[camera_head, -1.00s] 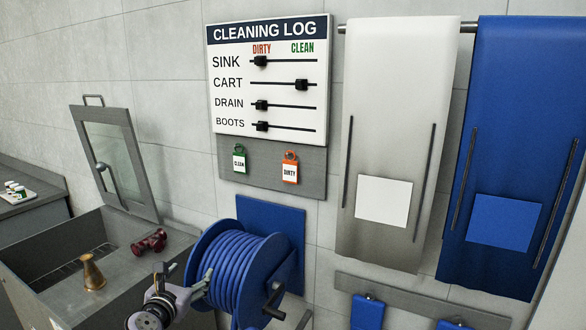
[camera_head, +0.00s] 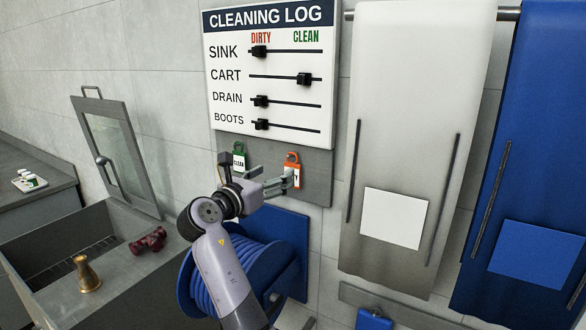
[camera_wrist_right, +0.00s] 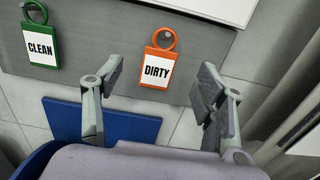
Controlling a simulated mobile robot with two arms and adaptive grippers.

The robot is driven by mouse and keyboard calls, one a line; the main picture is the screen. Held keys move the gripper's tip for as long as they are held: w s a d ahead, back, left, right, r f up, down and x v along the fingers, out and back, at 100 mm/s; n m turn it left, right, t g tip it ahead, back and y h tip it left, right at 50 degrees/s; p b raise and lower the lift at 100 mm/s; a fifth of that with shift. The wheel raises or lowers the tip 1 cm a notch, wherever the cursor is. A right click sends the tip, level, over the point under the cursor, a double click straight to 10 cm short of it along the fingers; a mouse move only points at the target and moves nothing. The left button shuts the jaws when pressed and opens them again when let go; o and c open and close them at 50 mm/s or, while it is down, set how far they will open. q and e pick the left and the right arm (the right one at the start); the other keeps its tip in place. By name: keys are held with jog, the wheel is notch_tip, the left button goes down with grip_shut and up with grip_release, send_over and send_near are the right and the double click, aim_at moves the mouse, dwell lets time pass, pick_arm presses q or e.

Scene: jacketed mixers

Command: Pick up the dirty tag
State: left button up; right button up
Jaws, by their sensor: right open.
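The dirty tag (camera_head: 293,166) is orange with a white label and a ring at its top. It hangs on the grey board under the cleaning log. It also shows in the right wrist view (camera_wrist_right: 158,66), ahead of and between the open fingers. My right gripper (camera_head: 284,181) is open in front of the board, its fingers at the tag's lower part and partly covering it in the head view. In the wrist view the fingers (camera_wrist_right: 160,85) are apart on either side, with nothing held. My left gripper is not in view.
The green clean tag (camera_head: 239,158) hangs left of the dirty tag, close to my right wrist. The blue hose reel (camera_head: 205,285) is below my arm. A white apron (camera_head: 400,130) hangs to the right. A steel sink (camera_head: 50,290) stands at left.

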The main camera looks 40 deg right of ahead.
aim_at(291, 165)
jog(key=p+x, duration=0.2)
jog(key=x, duration=0.4)
jog(key=shift+s+f+p, duration=0.1)
jog(key=shift+s+p, duration=0.1)
jog(key=shift+p, duration=0.1)
jog(key=shift+w+d+f, duration=0.15)
jog(key=shift+d, duration=0.35)
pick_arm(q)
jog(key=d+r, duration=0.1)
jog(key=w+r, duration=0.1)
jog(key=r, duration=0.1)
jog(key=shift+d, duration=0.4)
pick_arm(e)
jog(key=shift+a, duration=0.15)
jog(key=shift+c, duration=0.4)
jog(key=shift+c, duration=0.7)
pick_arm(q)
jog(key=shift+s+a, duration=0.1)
pick_arm(e)
jog(key=c, duration=0.7)
